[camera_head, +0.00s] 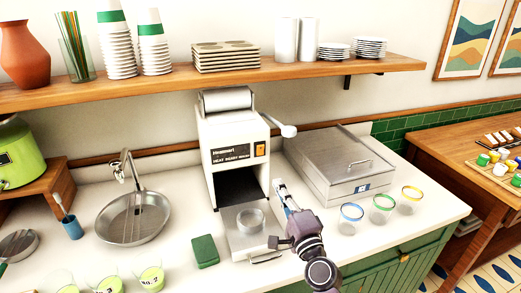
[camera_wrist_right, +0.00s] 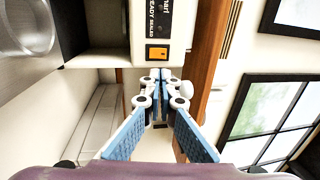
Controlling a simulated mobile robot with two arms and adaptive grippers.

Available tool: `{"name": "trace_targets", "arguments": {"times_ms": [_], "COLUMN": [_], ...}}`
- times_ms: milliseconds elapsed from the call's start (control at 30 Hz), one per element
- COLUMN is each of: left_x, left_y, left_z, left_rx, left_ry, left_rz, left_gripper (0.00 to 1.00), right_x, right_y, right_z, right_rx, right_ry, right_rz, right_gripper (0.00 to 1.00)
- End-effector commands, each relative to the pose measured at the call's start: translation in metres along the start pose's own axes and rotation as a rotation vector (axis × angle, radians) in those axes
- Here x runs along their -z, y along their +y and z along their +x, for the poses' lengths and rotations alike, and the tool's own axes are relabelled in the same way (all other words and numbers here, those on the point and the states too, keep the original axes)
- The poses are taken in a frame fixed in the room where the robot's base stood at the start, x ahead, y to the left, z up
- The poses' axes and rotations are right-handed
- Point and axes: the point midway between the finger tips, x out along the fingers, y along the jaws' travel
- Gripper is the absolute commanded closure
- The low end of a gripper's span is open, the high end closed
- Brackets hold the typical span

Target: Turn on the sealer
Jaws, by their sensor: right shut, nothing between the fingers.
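The sealer (camera_head: 228,135) is a white machine on the counter, with a film roll on top and a black label panel. An orange switch (camera_head: 260,149) sits on the right of its front; it also shows in the right wrist view (camera_wrist_right: 157,52). A round-knobbed lever (camera_head: 288,131) sticks out at its right side. A tray (camera_head: 243,240) extends from its front with a round cup ring (camera_head: 250,218) on it. My right gripper (camera_head: 279,185) is shut and empty, below and right of the switch, apart from it in the head view. My left gripper is not in view.
A metal lidded box (camera_head: 325,165) stands right of the sealer, with several colour-rimmed glasses (camera_head: 351,212) in front. A shelf (camera_head: 290,72) runs above.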

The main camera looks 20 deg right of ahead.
Motion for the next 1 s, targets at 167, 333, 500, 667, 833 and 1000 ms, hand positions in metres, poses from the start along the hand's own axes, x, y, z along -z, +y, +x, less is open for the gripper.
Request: {"name": "trace_targets", "arguments": {"times_ms": [167,333,500,667,833,1000], "left_x": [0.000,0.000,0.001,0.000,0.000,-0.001], "left_y": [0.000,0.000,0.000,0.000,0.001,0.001], "left_z": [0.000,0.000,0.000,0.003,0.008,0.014], "left_rx": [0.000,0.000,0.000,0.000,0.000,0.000], "left_ry": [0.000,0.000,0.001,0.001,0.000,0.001], "left_rz": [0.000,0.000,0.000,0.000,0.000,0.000], "left_gripper": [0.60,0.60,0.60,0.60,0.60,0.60], "right_x": [0.000,0.000,-0.001,-0.001,-0.001,0.000], "right_y": [0.000,0.000,-0.002,0.000,0.001,0.001], "right_z": [0.000,0.006,0.030,0.061,0.093,0.119], "right_rx": [0.000,0.001,0.003,0.002,0.002,0.001], "right_ry": [0.000,0.000,-0.001,-0.001,-0.001,-0.001], "right_rz": [0.000,0.000,0.002,0.001,0.001,0.000], "right_gripper": [1.00,1.00,1.00,1.00,1.00,1.00]}}
